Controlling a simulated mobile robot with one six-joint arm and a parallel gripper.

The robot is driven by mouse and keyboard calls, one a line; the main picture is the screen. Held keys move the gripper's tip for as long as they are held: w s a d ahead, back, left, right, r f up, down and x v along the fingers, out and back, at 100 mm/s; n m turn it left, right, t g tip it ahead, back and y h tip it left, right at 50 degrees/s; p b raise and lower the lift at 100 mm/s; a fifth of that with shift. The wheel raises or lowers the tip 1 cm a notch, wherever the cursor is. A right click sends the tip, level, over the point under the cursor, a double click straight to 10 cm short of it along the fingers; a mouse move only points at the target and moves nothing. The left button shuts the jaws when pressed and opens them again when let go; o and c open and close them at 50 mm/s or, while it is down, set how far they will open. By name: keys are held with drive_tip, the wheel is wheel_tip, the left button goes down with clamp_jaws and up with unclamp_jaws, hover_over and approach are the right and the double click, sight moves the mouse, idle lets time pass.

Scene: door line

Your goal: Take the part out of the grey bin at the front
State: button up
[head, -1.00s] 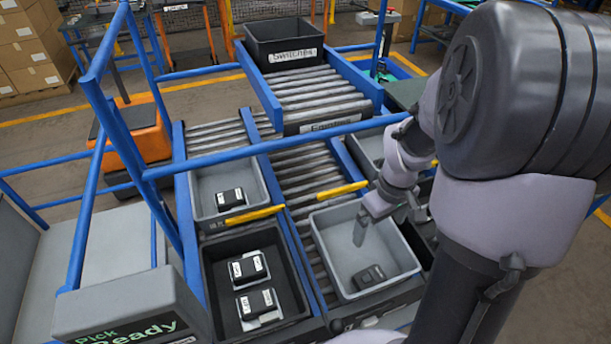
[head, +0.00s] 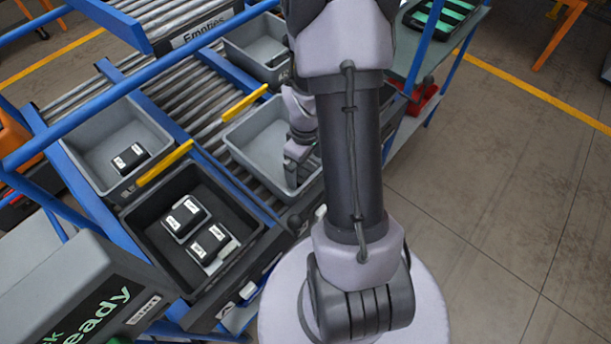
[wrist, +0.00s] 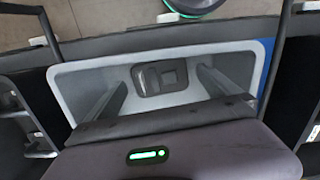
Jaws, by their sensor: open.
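The grey bin at the front (head: 246,138) stands on the roller lane, partly behind my arm in the head view. In the wrist view the same grey bin (wrist: 233,62) shows from above. The dark part (wrist: 150,79) lies on its floor, towards the far wall. In the head view the part is hidden by my arm. My gripper (wrist: 162,77) is open, one finger on each side of the part in the picture. No contact with the part shows, and I cannot tell the height of the fingertips above it. In the head view my gripper (head: 296,160) is at the bin.
A black bin (head: 150,238) with two dark, white-labelled parts stands to the left. A grey bin (head: 85,150) with one such part is behind it. Yellow bars (head: 165,163) and blue rails border the lanes. Another grey bin (head: 240,50) sits farther back. Open floor lies to the right.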

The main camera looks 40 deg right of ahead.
wheel_tip(320, 180, down, 3)
drive_tip(key=shift+r, duration=0.35)
drive_tip(key=shift+c, duration=0.9)
drive_tip(key=c, duration=1.3)
